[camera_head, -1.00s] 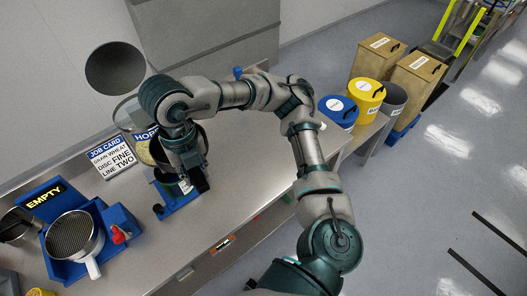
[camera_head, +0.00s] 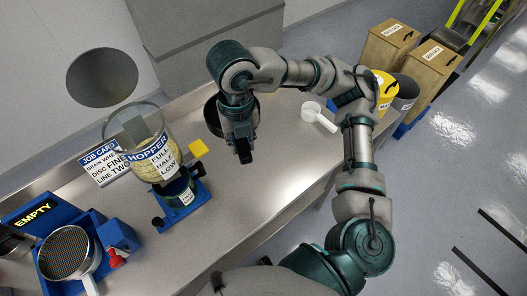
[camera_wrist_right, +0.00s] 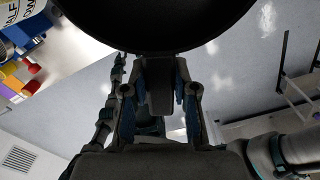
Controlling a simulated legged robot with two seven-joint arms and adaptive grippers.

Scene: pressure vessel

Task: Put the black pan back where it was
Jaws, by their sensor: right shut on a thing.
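The black pan (camera_head: 212,118) is partly hidden behind my right gripper in the head view, over the steel bench to the right of the hopper. It fills the top of the right wrist view (camera_wrist_right: 160,22) as a dark round body. My right gripper (camera_head: 243,148) is shut on the pan's handle, which runs between the fingers (camera_wrist_right: 160,92) in the wrist view. I cannot tell whether the pan touches the bench. My left gripper is not in view.
The hopper (camera_head: 148,148) stands on a blue base (camera_head: 186,208) beside a job card. A yellow block (camera_head: 198,148) and a white cup with a handle (camera_head: 312,110) are on the bench (camera_head: 225,225). A sieve (camera_head: 67,255) sits at lower left.

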